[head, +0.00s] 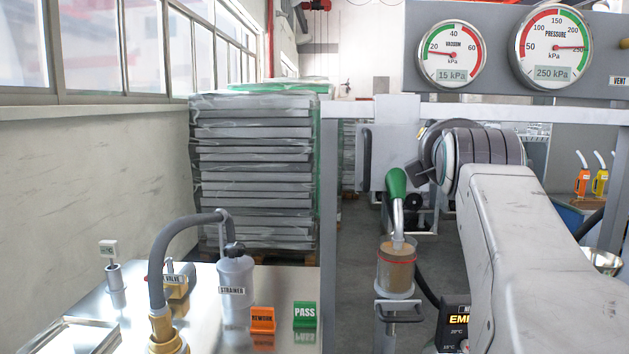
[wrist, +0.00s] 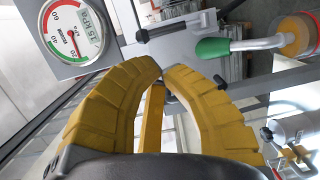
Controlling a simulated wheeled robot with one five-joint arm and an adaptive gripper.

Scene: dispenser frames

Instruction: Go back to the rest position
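My gripper (wrist: 163,68) shows in the wrist view as two yellow ribbed fingers. They curve in until their tips all but meet, and nothing shows held between them. In the head view my grey-white arm reaches up and forward on the right, and its end hides the fingers. A green handle (head: 397,182) on a bent metal pipe stands left of my arm's end, above a clear cup (head: 396,268) with brown contents and a red line. In the wrist view the green handle (wrist: 212,48) is to the right of the fingertips, apart from them.
A vacuum gauge (head: 451,54) reads 15 kPa and a pressure gauge (head: 552,47) reads 250 kPa. On the shiny bench at left stand a strainer (head: 236,275) with a hose, an orange block (head: 262,320) and a green PASS block (head: 304,315). Wrapped stacks (head: 255,170) stand behind.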

